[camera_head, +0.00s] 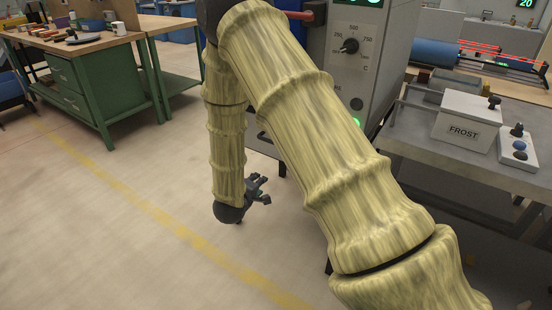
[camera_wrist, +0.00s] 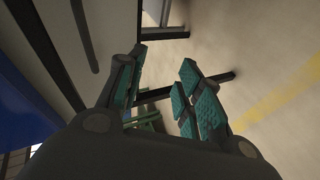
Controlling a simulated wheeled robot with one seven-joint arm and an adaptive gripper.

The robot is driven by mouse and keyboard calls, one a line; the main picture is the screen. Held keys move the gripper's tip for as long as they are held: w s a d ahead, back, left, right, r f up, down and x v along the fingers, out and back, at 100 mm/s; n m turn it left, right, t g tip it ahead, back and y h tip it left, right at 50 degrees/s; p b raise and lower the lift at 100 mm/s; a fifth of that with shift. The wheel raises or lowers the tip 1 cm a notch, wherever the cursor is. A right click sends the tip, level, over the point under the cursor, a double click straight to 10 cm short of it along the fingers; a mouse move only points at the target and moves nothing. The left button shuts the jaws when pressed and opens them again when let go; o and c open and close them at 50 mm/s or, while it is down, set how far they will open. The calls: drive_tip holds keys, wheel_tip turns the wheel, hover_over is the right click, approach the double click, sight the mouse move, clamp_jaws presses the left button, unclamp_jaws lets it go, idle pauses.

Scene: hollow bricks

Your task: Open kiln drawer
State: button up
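The kiln (camera_head: 343,75) is a grey cabinet with a temperature dial and a green light, behind my arm. Much of its lower front is hidden by my arm; a small part of it (camera_head: 262,137) shows between the arm links. I cannot make out the drawer clearly in the head view. My gripper (camera_head: 262,189) hangs low beside the kiln's lower front, above the floor. In the wrist view its teal-padded fingers (camera_wrist: 160,92) are apart with nothing held between them. A dark panel with a long bar or slot (camera_wrist: 84,36) shows at left there; I cannot tell if it is the drawer.
A grey table (camera_head: 450,150) with a white FROST box (camera_head: 464,121) and a small control box (camera_head: 517,150) stands at right. A green workbench (camera_head: 95,85) stands at back left. The floor at left, with a yellow line (camera_head: 150,208), is clear.

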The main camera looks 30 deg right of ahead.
drive_tip(key=w+d+r+g+h+b, duration=0.2)
drive_tip(key=w+d+r+h+b, duration=0.25)
drive_tip(key=r+b, duration=0.35)
drive_tip(key=shift+g, duration=0.3)
drive_tip(key=x, duration=0.3)
drive_tip(key=b+x, duration=0.1)
drive_tip(key=x, duration=0.6)
drive_tip(key=shift+w+d+r, duration=0.3)
drive_tip(key=shift+w+r, duration=0.05)
drive_tip(key=shift+w, duration=0.1)
clamp_jaws()
